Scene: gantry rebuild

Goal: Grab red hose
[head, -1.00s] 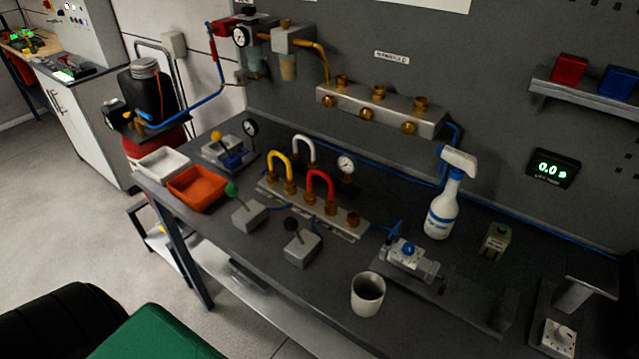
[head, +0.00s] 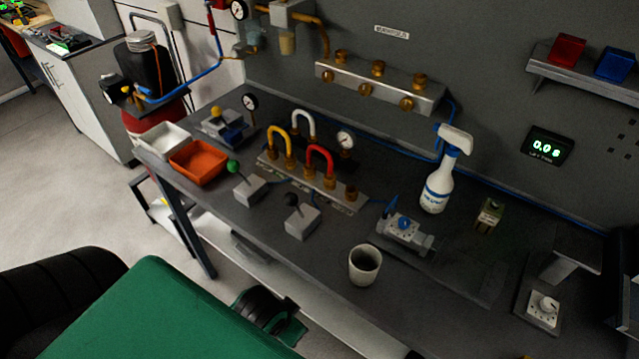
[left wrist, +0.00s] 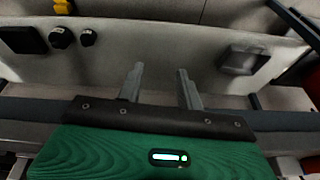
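The red hose (head: 320,158) is a short upright U-shaped loop on a metal manifold block (head: 345,200) on the bench. Its two ends sit in brass fittings. A yellow loop (head: 278,138) stands to its left and a white loop (head: 303,121) behind. In the left wrist view my left gripper (left wrist: 160,80) has its two grey fingers apart with nothing between them. The red hose cannot be made out there. In the head view my green arm cover is low at the left, in front of the bench, well away from the hose. My right gripper is not in view.
Two levers with green (head: 233,167) and black (head: 292,200) knobs stand in front of the manifold. An orange tray (head: 200,172) is at left. A cup (head: 364,265), a valve unit (head: 407,232) and a spray bottle (head: 440,185) stand to the right.

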